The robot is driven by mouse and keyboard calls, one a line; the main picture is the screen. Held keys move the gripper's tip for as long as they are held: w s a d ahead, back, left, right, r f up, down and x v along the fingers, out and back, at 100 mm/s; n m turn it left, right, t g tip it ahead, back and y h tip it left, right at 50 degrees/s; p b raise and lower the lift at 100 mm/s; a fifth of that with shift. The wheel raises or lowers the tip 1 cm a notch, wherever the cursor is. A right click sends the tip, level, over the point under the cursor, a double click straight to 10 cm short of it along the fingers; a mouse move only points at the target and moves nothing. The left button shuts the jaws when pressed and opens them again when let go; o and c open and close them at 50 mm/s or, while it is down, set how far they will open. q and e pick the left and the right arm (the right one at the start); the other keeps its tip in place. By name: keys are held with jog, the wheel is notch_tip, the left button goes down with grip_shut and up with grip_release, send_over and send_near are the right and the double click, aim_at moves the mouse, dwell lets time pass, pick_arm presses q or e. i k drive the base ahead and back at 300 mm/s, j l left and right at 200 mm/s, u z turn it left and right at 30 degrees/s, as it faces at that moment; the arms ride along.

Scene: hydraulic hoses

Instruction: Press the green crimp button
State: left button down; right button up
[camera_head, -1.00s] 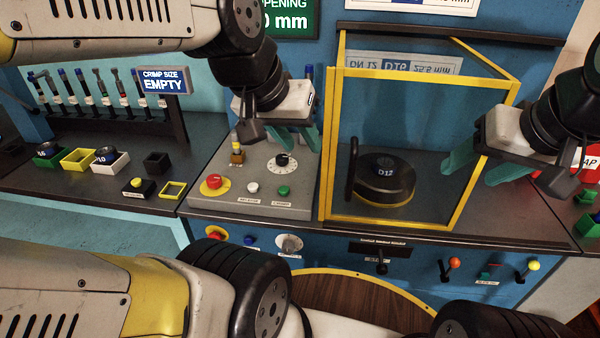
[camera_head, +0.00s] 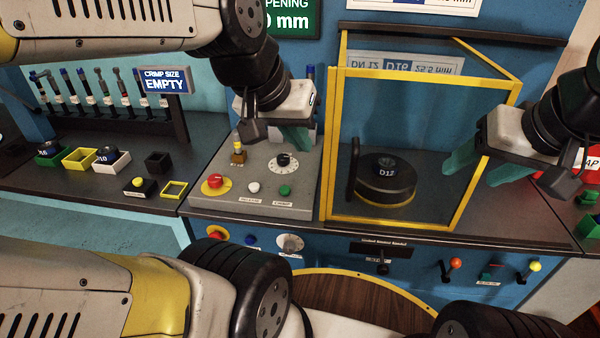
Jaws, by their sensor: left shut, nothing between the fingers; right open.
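The green crimp button (camera_head: 285,191) sits at the front right of the grey control panel (camera_head: 225,193), above a small label reading CRIMP. My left gripper (camera_head: 304,146) is shut and empty. Its teal fingers hang above the back right of the panel, behind the green button and apart from it. My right gripper (camera_head: 464,180) is open and empty, its teal fingers at the right side of the yellow-framed guard.
The panel also holds a red knob (camera_head: 214,182), a white button (camera_head: 253,187) and a black dial (camera_head: 284,162). Small bins stand at left.

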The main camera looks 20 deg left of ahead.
aim_at(284, 190)
jog(key=l+u, duration=0.3)
jog(key=k+l+u, duration=0.3)
jog(key=l, duration=0.2)
jog(key=l+u, duration=0.35)
